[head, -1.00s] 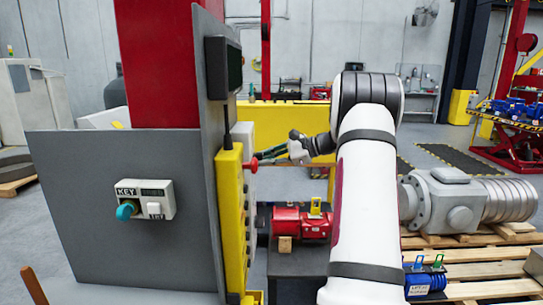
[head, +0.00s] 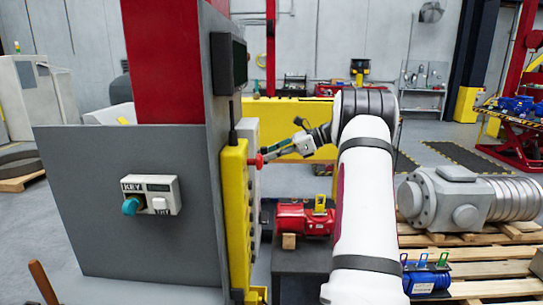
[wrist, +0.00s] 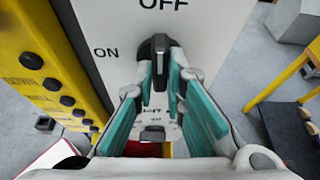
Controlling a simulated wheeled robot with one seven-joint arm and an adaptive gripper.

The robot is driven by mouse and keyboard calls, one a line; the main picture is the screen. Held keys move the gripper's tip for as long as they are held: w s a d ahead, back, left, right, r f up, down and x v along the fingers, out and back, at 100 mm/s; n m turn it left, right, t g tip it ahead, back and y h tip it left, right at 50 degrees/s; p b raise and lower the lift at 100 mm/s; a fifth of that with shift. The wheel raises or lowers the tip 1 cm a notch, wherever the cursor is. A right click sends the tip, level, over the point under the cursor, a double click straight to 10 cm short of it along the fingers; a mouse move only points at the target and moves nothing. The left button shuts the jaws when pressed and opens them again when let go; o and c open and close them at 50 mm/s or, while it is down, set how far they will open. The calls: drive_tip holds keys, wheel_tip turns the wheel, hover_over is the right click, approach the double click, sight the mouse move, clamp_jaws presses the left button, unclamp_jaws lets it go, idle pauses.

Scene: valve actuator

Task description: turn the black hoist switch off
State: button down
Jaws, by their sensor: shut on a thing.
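The black hoist switch (wrist: 160,44) is on a white panel (wrist: 205,25), in the wrist view. The word OFF is printed above it and ON to its left. Its handle stands roughly upright in the picture, below OFF. My gripper (wrist: 161,62) has teal-lined fingers on both sides of the handle and is shut on it. In the head view my gripper (head: 275,151) reaches in from the right at the panel's side. The switch is hidden there.
A yellow pendant (head: 235,215) with several black buttons (wrist: 32,60) stands close to the left of my gripper. A grey board with a key box (head: 151,195) is further left. A red motor (head: 304,220) sits below my arm, and pallets lie to the right.

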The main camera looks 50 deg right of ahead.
drive_tip(key=shift+a+f, duration=0.1)
drive_tip(key=c, duration=1.6)
unclamp_jaws()
drive_tip(key=shift+w, duration=0.1)
drive_tip(key=shift+c, duration=0.2)
drive_tip(key=v, duration=1.2)
